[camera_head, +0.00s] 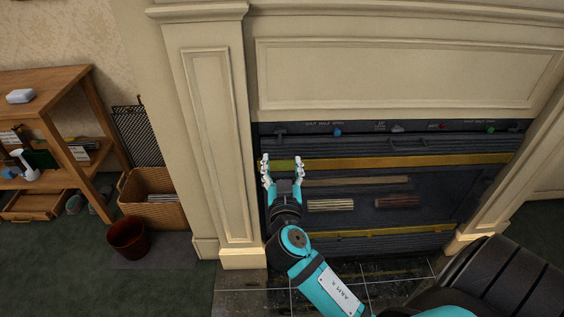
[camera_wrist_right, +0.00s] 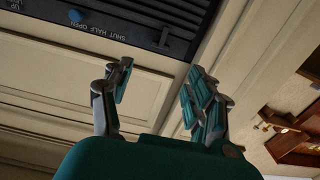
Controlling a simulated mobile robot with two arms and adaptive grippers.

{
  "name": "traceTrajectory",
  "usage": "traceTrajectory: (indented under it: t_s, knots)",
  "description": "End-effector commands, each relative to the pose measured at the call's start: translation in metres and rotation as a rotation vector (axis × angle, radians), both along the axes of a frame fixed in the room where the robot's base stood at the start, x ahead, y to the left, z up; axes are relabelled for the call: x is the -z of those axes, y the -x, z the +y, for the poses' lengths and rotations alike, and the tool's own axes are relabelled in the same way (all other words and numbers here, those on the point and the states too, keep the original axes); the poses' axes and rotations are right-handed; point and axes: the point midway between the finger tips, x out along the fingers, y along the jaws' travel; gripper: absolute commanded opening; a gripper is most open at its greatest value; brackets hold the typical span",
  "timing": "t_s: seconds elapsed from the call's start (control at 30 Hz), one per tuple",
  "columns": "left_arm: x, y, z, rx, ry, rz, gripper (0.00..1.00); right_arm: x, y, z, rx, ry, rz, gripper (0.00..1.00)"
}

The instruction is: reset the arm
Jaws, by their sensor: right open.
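My right gripper (camera_head: 282,170) is open and empty in front of the left part of the fireplace opening in the head view. Its teal and black arm (camera_head: 322,284) reaches up from the lower middle. In the right wrist view the two fingers of the right gripper (camera_wrist_right: 160,92) stand apart with nothing between them. The cream mantel panelling and part of the dark control strip (camera_wrist_right: 140,25) lie beyond them. My left gripper is not in view.
The cream mantel (camera_head: 205,130) frames a dark fireplace (camera_head: 440,180) with brass bars and a strip of small coloured knobs. At left stand a wooden shelf (camera_head: 50,115), a wicker basket (camera_head: 150,200) and a dark red bin (camera_head: 128,238). Green carpet lies open at lower left.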

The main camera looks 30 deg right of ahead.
Motion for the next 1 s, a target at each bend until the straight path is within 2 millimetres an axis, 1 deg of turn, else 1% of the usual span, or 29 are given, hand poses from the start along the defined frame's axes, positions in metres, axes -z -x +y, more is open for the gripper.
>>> traceTrajectory:
  t_s: [0.37, 0.43, 0.47, 0.57, 0.6, 0.63, 0.67, 0.7, 0.77, 0.8, 0.9, 1.0]
  knots:
    - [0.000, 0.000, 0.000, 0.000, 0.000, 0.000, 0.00, 0.002, 0.000, 0.000, 0.000, -0.001, 0.006, 0.58]
    - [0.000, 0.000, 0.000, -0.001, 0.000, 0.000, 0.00, 0.012, 0.002, 0.000, 0.001, -0.008, 0.041, 0.58]
    - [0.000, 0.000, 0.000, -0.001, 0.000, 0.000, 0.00, 0.021, 0.004, 0.000, 0.000, -0.014, 0.070, 0.58]
    - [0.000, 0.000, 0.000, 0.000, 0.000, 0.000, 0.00, 0.066, 0.018, 0.002, -0.012, -0.039, 0.231, 0.58]
    - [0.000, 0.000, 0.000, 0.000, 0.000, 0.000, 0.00, 0.091, 0.027, 0.005, -0.025, -0.053, 0.323, 0.58]
    - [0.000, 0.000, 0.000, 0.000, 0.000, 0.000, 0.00, 0.111, 0.036, 0.008, -0.039, -0.063, 0.396, 0.58]
    - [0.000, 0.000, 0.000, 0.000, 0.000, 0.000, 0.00, 0.131, 0.046, 0.012, -0.057, -0.074, 0.474, 0.58]
    - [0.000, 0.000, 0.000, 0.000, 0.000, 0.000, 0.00, 0.157, 0.060, 0.018, -0.086, -0.090, 0.577, 0.58]
    - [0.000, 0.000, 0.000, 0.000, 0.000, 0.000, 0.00, 0.190, 0.083, 0.029, -0.138, -0.111, 0.718, 0.58]
    - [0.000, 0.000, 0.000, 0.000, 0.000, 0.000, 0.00, 0.209, 0.098, 0.037, -0.174, -0.124, 0.800, 0.58]
    - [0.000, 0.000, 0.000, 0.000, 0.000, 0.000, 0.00, 0.246, 0.133, 0.055, -0.272, -0.155, 0.973, 0.58]
    - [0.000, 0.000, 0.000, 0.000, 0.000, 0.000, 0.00, 0.272, 0.166, 0.074, -0.373, -0.184, 1.110, 0.58]
